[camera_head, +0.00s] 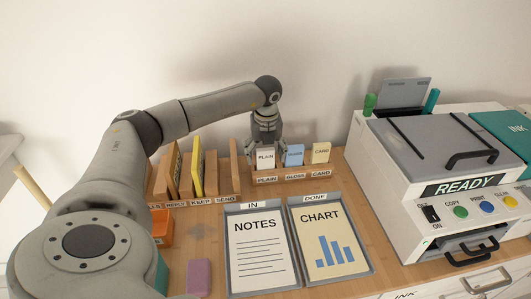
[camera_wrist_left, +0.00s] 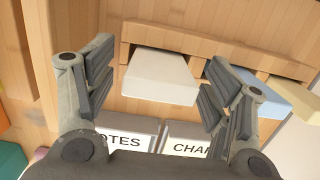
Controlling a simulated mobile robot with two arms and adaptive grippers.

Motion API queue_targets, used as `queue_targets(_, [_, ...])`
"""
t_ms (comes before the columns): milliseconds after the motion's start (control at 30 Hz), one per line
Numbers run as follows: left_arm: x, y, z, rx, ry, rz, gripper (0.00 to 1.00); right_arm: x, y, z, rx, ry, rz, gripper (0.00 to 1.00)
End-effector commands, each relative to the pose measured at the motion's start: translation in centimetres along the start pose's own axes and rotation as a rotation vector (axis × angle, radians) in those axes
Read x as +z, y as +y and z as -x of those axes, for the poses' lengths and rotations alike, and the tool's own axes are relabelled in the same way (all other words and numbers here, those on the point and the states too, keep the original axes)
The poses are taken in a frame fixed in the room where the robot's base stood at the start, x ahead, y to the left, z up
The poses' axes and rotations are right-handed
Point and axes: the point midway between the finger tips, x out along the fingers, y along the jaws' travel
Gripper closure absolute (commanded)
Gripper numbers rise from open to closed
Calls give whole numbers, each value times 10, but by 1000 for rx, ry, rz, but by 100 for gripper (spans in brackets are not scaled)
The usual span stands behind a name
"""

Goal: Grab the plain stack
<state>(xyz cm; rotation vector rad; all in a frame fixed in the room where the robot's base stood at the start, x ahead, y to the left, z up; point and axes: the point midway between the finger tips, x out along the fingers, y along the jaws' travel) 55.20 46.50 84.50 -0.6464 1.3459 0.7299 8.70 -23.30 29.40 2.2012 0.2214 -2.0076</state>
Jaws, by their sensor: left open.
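The plain stack (camera_head: 265,160) is a white block labelled PLAIN, standing in a wooden rack at the back of the desk, left of the blue gloss stack (camera_head: 294,156) and the cream card stack (camera_head: 321,153). My left gripper (camera_head: 265,146) is over the plain stack from above. In the left wrist view the plain stack (camera_wrist_left: 160,78) lies between the two open fingers of my left gripper (camera_wrist_left: 157,85), with a gap visible on each side. The gloss stack (camera_wrist_left: 258,92) is just right of the right finger. My right gripper is not in view.
The IN tray (camera_head: 229,271) and DONE tray (camera_head: 367,257) lie in front of the rack. A printer (camera_head: 400,200) marked READY stands to the right. Upright wooden dividers (camera_head: 210,172) stand to the left. A pink block (camera_head: 199,277) and an orange box (camera_head: 162,227) are at front left.

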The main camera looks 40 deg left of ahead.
Motion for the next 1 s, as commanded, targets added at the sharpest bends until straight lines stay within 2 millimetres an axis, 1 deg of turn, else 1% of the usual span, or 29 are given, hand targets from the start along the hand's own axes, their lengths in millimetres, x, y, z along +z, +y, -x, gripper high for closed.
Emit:
queue_targets(133, [0, 0, 1, -1, 0, 0, 26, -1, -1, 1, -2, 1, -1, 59])
queue_targets(500, [0, 0, 1, 0, 0, 0, 74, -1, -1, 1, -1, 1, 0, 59])
queue_targets(767, [1, 0, 4, -2, -1, 0, 74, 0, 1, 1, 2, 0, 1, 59])
queue_targets(867, [2, -1, 14, -3, -2, 1, 74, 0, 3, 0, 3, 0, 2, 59])
queue_targets(1000, [6, -1, 41, -5, -4, 0, 74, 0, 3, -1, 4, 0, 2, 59])
